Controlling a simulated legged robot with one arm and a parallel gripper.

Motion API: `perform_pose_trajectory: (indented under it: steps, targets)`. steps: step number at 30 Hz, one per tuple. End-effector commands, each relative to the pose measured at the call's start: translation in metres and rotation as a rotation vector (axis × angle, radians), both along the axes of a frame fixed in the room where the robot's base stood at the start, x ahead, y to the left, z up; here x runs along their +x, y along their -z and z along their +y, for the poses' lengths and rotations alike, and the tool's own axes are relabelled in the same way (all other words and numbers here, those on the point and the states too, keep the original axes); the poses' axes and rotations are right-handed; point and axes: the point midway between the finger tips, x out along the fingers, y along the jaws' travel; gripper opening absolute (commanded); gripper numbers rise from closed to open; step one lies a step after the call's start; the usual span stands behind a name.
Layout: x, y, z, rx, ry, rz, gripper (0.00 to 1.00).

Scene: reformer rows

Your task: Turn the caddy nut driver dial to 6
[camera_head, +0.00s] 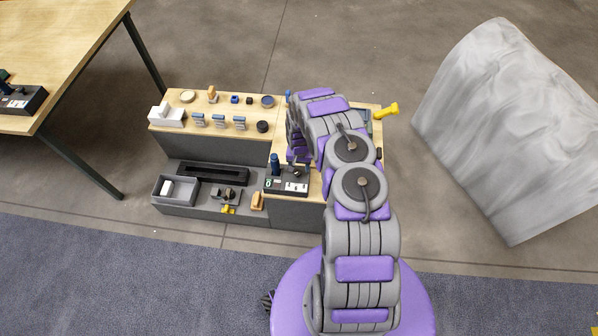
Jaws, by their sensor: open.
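The dark caddy (287,186) sits at the front edge of the raised wooden top, left of my arm. A blue upright handle (275,163) stands at its back left, and its front face carries small pale and green markings. I cannot make out the nut driver dial or its setting at this size. My purple and grey arm reaches over the bench and bends down behind the caddy. My gripper (298,160) is small and partly hidden by the arm, just above the caddy's right side. I cannot tell whether it touches the caddy. It is open.
A wooden shelf (185,138) to the left holds several small parts and blue-labelled blocks. A yellow-handled tool (387,110) lies behind my arm at right. A large grey block (510,130) stands far right.

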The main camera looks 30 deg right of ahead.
Motion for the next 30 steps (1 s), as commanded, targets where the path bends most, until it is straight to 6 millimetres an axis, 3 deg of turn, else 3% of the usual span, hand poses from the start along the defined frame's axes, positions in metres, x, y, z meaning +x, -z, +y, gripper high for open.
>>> perform_pose_trajectory:
  steps: [7,19,30]
  targets:
    - [0.001,0.030,0.002,-0.001,-0.002,-0.002,0.59]
    - [0.001,0.035,0.000,0.000,-0.002,-0.002,0.59]
    - [0.001,0.034,0.001,-0.001,-0.002,-0.002,0.23]
